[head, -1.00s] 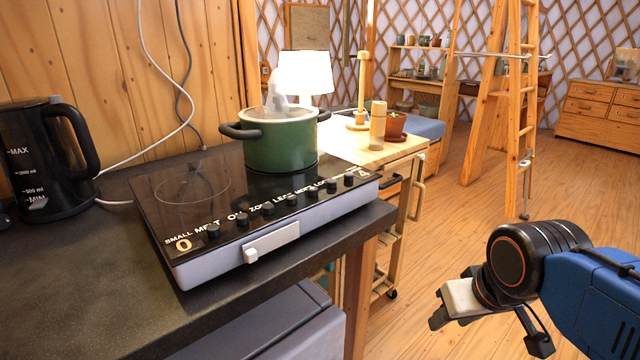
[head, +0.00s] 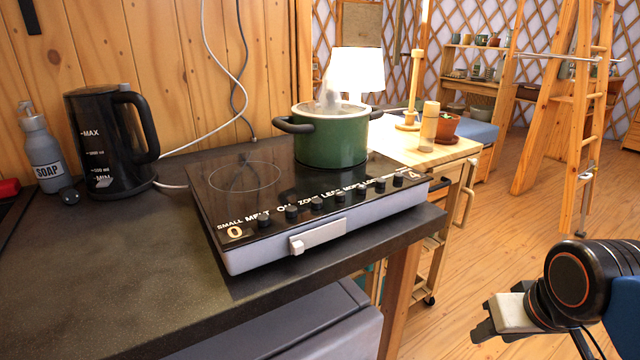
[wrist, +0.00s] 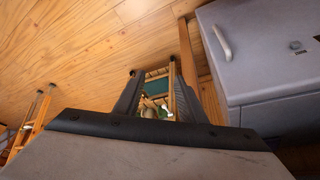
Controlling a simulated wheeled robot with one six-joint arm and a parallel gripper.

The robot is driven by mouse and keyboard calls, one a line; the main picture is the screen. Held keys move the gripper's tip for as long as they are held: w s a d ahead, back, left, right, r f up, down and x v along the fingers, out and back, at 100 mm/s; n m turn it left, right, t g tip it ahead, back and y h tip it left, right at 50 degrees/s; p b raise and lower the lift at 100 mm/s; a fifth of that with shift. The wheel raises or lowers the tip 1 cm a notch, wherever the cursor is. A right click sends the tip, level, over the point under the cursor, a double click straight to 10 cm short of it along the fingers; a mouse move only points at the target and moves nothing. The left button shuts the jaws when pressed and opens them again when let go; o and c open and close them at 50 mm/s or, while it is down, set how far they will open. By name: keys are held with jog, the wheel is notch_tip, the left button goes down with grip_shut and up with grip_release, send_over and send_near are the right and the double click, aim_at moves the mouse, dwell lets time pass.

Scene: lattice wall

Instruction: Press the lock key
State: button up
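The black hob (head: 230,190) lies on the dark counter, with a row of small black keys (head: 317,204) along its front edge. White labels run beside them; I read SMALL, MELT, ON, ZONE and LESS, then smaller words toward the right. The lock lettering near the right end (head: 375,183) is too small to read surely, and I cannot tell which key it marks. My gripper (head: 535,338) is at the lower right, over the floor, well apart from the hob. In the wrist view, its two fingers (wrist: 156,88) stand apart with nothing between them.
A steaming green pot (head: 332,142) stands on the hob's rear right. A white bar with a knob (head: 318,236) is on the hob's front face. A kettle (head: 105,140) and soap bottle (head: 42,150) stand left. The counter's front left is clear. A wooden trolley (head: 455,160) stands beyond.

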grip_shut()
dwell(1.8)
